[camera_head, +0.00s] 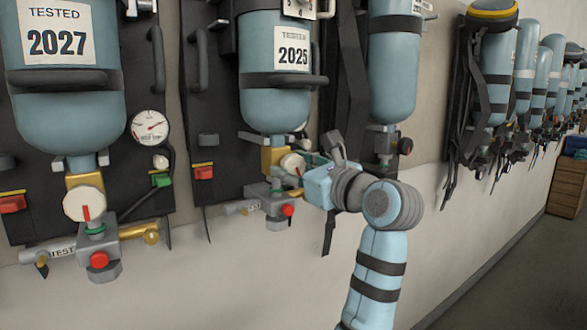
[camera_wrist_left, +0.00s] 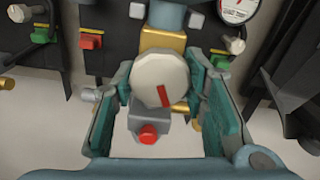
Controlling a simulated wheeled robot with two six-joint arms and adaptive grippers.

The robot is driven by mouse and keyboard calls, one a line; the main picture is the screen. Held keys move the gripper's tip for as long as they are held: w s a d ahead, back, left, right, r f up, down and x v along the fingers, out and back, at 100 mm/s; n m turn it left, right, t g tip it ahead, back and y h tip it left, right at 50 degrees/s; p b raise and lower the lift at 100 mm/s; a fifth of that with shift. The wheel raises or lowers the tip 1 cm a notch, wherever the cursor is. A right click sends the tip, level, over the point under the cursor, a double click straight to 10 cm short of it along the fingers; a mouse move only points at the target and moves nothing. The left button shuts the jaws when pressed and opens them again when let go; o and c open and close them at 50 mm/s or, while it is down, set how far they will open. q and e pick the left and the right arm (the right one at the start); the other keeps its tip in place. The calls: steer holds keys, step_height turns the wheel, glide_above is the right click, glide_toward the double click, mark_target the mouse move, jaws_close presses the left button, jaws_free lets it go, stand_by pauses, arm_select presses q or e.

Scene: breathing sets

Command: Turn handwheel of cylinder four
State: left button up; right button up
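The handwheel (camera_wrist_left: 158,76) is a round, pale knob with a red mark, below a brass valve block (camera_wrist_left: 163,40). In the left wrist view it sits between the two fingers of my left gripper (camera_wrist_left: 161,72), which are spread around its sides; firm contact cannot be made out. In the head view the same handwheel (camera_head: 291,162) shows partly, under the blue cylinder (camera_head: 272,100) labelled 2025, and my left gripper (camera_head: 304,177) reaches it from the right, covering part of the valve. My right gripper is not in view.
Another cylinder (camera_head: 72,120), labelled 2027, hangs at the left with its own handwheel (camera_head: 84,203). A third cylinder (camera_head: 392,70) hangs behind my arm. More sets line the wall at right. A red knob (camera_wrist_left: 148,134) sits below the handwheel. A wooden cabinet (camera_head: 568,185) stands far right.

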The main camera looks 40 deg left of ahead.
arm_select(q)
steer(key=shift+c, duration=1.4)
steer(key=m+p, duration=0.4)
steer(key=shift+r+p, duration=0.35)
steer(key=shift+s+f+m, duration=0.1)
steer(key=shift+f+m, duration=0.05)
steer(key=shift+m, duration=0.35)
steer(key=shift+f, duration=0.2)
steer(key=o, duration=1.2)
steer(key=shift+c, duration=0.2)
steer(key=shift+a+r, duration=0.1)
